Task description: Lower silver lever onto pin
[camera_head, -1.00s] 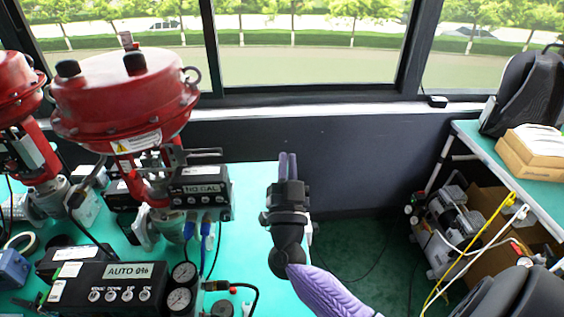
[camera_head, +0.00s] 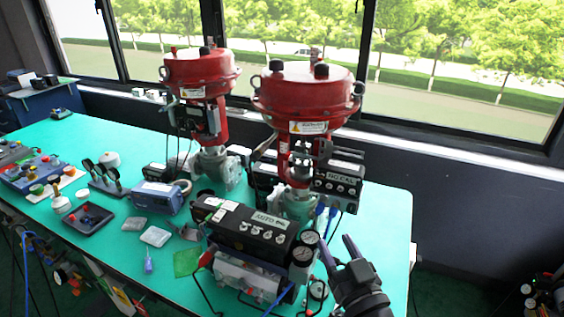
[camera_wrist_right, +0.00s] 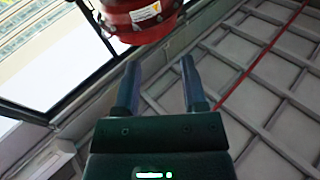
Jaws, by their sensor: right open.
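The right valve has a red round actuator (camera_head: 306,95) on a red yoke. A grey lever-like bracket (camera_head: 322,153) sits at the yoke, above the black positioner box labelled "NO CAL" (camera_head: 337,184). The pin is too small to make out. My right gripper (camera_head: 338,246) is open and empty, fingers pointing up, in front of the valve and right of the pressure gauges. It is apart from the lever. In the right wrist view the two fingers (camera_wrist_right: 159,64) are spread with nothing between them, and the red actuator (camera_wrist_right: 140,15) shows beyond. My left gripper is not in view.
A second red valve (camera_head: 200,72) stands left on the green bench (camera_head: 385,225). A black "AUTO" controller box (camera_head: 250,226) with gauges (camera_head: 306,247) sits in front of the right valve. Small parts and a tray (camera_head: 88,217) lie left. The bench's right end is clear.

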